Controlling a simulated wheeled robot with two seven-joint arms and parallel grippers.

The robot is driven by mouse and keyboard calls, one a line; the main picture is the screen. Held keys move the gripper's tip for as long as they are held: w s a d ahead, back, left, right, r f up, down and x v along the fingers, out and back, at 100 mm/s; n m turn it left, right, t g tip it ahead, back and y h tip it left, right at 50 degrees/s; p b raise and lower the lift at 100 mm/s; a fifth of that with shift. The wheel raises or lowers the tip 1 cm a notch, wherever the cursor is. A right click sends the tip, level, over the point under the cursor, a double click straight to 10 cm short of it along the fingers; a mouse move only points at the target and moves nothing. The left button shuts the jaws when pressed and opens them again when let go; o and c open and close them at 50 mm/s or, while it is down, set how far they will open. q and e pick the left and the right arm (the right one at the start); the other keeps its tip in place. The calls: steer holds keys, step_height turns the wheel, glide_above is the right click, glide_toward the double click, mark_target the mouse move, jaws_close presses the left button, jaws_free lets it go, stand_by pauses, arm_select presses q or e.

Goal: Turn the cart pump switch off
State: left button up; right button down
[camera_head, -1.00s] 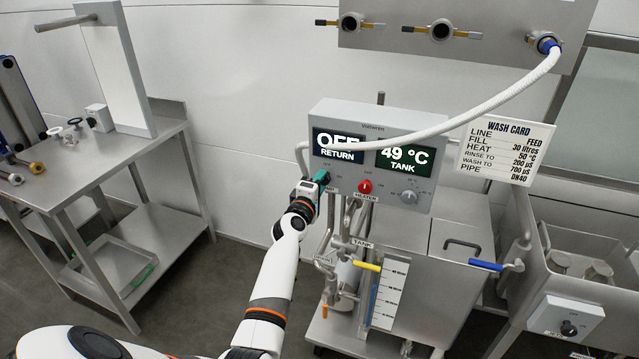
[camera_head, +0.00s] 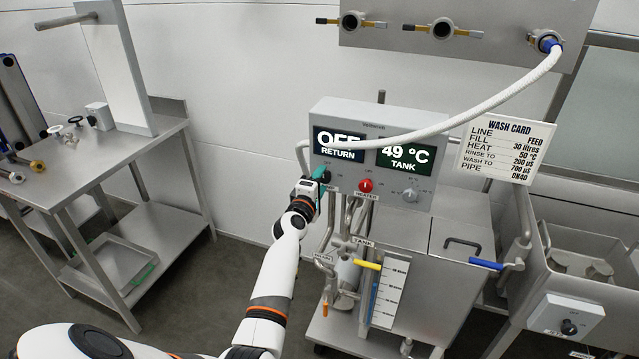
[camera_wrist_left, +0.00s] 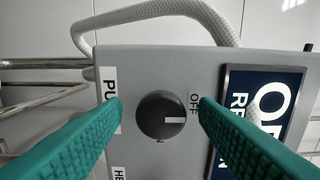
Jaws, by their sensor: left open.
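The pump switch is a round black knob (camera_wrist_left: 161,115) with a white mark, on the grey control box (camera_head: 345,118). In the left wrist view its mark points right, just below the OFF label (camera_wrist_left: 194,103); a PUMP label (camera_wrist_left: 110,98) is on the left. My left gripper (camera_head: 322,176) is at the panel's lower left in the head view. Its teal fingers are open, one on each side of the knob in the left wrist view (camera_wrist_left: 160,108). I cannot tell whether they touch it. The return display (camera_head: 338,145) reads OFF. My right gripper is not in view.
A red heater knob (camera_head: 366,186) and a grey knob (camera_head: 410,196) sit to the right on the same panel. A white hose (camera_head: 500,100) crosses in front of the box. Pipes and a yellow-handled valve (camera_head: 367,265) are below. A steel table (camera_head: 130,150) stands left.

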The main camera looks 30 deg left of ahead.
arm_select(q)
steer(key=shift+s, duration=0.1)
steer(key=v, duration=1.1)
steer(key=shift+s, duration=0.4)
